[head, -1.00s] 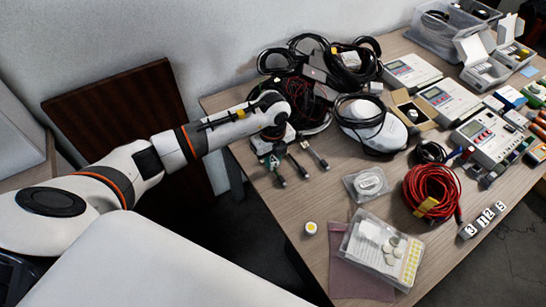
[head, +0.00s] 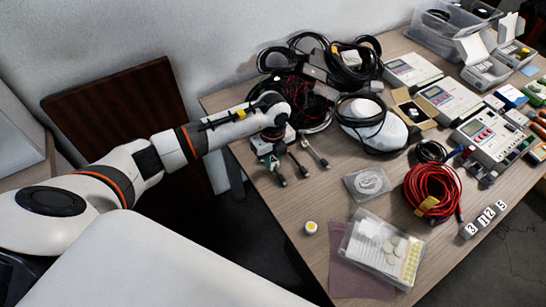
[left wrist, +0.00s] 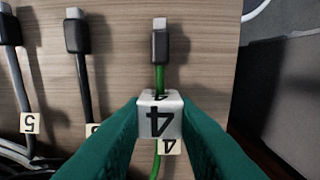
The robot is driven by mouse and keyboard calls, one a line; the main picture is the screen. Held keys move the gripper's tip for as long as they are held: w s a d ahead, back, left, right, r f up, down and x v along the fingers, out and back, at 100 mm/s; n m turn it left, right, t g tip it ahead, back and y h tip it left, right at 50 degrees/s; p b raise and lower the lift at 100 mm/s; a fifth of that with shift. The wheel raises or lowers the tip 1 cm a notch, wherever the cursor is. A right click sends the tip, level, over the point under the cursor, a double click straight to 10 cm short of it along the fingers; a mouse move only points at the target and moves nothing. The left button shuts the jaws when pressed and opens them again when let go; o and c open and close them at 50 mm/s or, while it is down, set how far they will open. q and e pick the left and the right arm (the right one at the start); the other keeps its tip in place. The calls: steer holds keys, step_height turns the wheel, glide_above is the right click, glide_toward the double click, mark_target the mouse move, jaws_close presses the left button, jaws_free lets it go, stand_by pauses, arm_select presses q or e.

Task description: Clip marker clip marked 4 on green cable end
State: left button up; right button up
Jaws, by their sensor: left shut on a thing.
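My left gripper (left wrist: 160,125) is shut on a white marker clip marked 4 (left wrist: 158,119). In the left wrist view the clip lies in line with the green cable (left wrist: 160,78), just behind its black plug (left wrist: 160,47). The cable shows on both sides of the clip; I cannot tell whether the clip is around it or just over it. A pale tag marked 4 (left wrist: 168,147) sits on the cable behind the clip. In the head view my left gripper (head: 270,160) is low over the table's left part, beside the cable ends. My right gripper is not in view.
Two neighbouring cable ends (left wrist: 75,35) (left wrist: 10,28) lie left of the green one; one has a tag marked 5 (left wrist: 29,123). Clips marked 3, 1, 2 and 5 (head: 483,219) stand at the table's front right. Coiled black cables (head: 355,65) crowd the back.

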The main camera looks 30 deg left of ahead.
arm_select(q)
steer(key=shift+f+b, duration=0.35)
steer(key=shift+f, duration=0.25)
stand_by(0.4)
steer(key=o, duration=1)
steer(key=shift+r, duration=0.1)
step_height(320, 180, up, 6)
steer(key=p, duration=0.5)
